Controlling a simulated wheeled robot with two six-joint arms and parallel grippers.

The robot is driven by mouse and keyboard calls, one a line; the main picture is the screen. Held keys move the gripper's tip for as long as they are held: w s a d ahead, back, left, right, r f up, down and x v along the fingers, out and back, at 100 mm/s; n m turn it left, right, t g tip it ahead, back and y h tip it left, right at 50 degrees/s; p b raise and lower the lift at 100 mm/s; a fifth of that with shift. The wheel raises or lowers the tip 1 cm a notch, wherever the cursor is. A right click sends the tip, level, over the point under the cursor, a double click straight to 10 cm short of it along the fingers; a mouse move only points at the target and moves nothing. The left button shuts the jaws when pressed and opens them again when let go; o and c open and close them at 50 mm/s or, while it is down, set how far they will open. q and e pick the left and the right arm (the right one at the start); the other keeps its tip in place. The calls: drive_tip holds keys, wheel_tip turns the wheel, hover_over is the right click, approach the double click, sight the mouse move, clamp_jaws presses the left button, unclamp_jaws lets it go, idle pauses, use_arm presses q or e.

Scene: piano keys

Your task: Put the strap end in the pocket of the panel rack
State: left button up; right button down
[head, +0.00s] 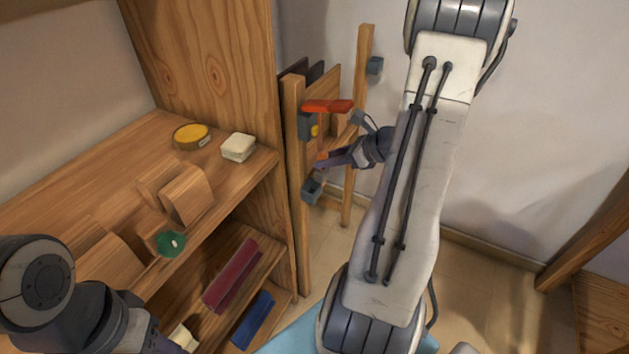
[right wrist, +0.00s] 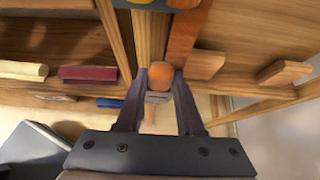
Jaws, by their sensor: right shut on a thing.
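The panel rack (head: 294,180) stands beside the shelf, with wooden posts, upright panels and grey fittings. An orange-red strap (head: 328,106) crosses its upper part, and the strap also shows in the right wrist view (right wrist: 188,35). My right gripper (head: 322,160) is at the rack, below the strap's upper part. In the right wrist view its fingers (right wrist: 160,78) are shut on the orange strap end (right wrist: 160,73). A grey fitting (head: 312,188) sits just below the gripper; I cannot tell whether it is the pocket. My left gripper (head: 150,332) is at the bottom left, its fingertips unclear.
The wooden shelf (head: 100,165) at the left holds a yellow round tin (head: 192,136), a pale block (head: 238,147), wooden blocks and a green round thing (head: 171,243). Dark red (head: 231,275) and blue (head: 253,319) pieces lie lower. Open floor shows right of the rack.

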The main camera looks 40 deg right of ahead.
sight(324, 176)
drive_tip(key=shift+w+a+f, duration=0.4)
drive_tip(key=shift+a+f, duration=0.1)
drive_tip(key=shift+a, duration=0.1)
drive_tip(key=shift+w+a+f, duration=0.4)
drive_tip(key=shift+a+f, duration=0.1)
drive_tip(key=shift+a, duration=0.1)
drive_tip(key=shift+f+b, duration=0.8)
drive_tip(key=shift+f, duration=1.1)
drive_tip(key=shift+f, duration=0.15)
drive_tip(key=c, duration=0.5)
unclamp_jaws()
